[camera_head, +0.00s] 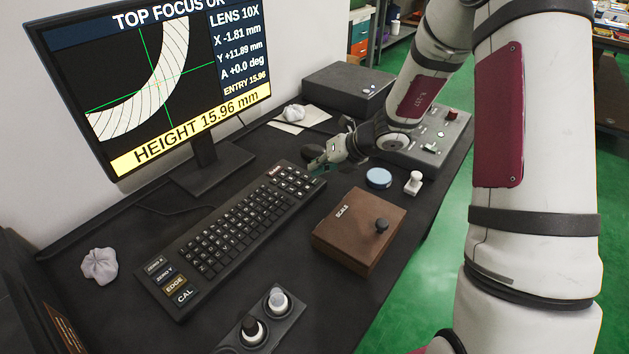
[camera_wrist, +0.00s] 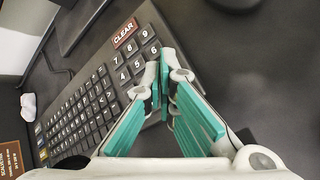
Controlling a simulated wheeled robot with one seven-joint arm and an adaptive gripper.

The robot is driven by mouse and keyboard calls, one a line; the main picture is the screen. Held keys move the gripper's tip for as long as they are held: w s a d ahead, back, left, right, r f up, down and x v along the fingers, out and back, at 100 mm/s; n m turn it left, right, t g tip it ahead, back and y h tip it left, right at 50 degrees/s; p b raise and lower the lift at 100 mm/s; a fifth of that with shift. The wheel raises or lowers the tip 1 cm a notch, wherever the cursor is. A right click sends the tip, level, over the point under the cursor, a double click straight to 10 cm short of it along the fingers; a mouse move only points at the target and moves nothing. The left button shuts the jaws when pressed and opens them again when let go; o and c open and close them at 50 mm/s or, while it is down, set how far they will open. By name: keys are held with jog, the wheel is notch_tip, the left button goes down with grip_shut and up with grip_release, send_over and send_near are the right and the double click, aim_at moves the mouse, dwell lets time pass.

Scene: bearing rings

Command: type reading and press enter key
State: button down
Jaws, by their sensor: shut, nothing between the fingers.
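The monitor (camera_head: 140,100) shows "HEIGHT 15.96 mm" in a yellow band and "ENTRY 15.96" at its right side. The black keyboard (camera_head: 225,232) lies on the bench in front of it, and it also fills the left of the wrist view (camera_wrist: 82,118). The 7, 8, 9, 4, 5 and 6 keys show. My gripper (camera_head: 312,164), with teal fingers (camera_wrist: 164,72), is shut and empty at the number pad end. The fingers hide the lower pad keys; I cannot tell whether they touch one.
A brown SCALE box (camera_head: 340,238) with a black knob lies right of the keyboard. A blue disc (camera_head: 379,178), a white-topped stamp-like piece (camera_head: 414,183) and a grey control box (camera_head: 440,145) stand behind it. A holder with two knobs (camera_head: 280,325) is in front.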

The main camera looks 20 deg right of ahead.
aim_at(317, 179)
jog(key=shift+f, duration=0.15)
jog(key=shift+f+b, duration=0.3)
jog(key=shift+b, duration=0.05)
jog(key=shift+f, duration=0.3)
dwell(0.9)
jog(key=shift+r, duration=0.1)
jog(key=shift+r+p, duration=0.55)
jog(key=shift+r, duration=0.1)
notch_tip(317, 179, up, 5)
jog(key=p, duration=0.5)
dwell(0.4)
dwell(0.4)
